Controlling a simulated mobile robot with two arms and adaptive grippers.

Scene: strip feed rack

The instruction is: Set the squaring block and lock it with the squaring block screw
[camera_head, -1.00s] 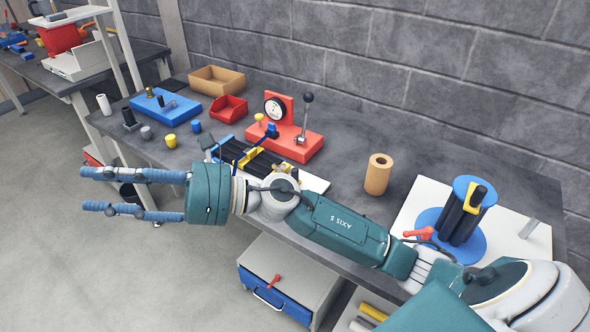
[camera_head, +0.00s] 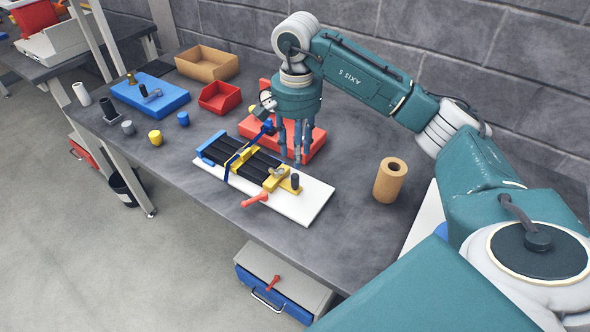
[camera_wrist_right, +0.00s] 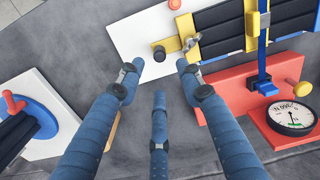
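The rack of black strips (camera_head: 240,160) lies on a white board (camera_head: 312,200), with yellow cross pieces and a blue strap. At its right end are a yellow block (camera_head: 276,179), which I take for the squaring block, a silver wing-shaped screw and a dark upright knob (camera_head: 295,182). In the right wrist view the yellow block (camera_wrist_right: 187,28), silver screw (camera_wrist_right: 191,42) and dark knob (camera_wrist_right: 159,53) show beyond the fingertips. My right gripper (camera_head: 290,155) points down behind the rack's right end. Its fingers (camera_wrist_right: 155,75) are spread and empty. My left gripper is out of view.
A red fixture with a dial (camera_wrist_right: 290,115) stands right behind the rack, partly hidden by my right gripper. A red handle (camera_head: 255,199) sticks out at the rack's front. A brown roll (camera_head: 390,180) stands to the right. Bare bench lies between roll and board.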

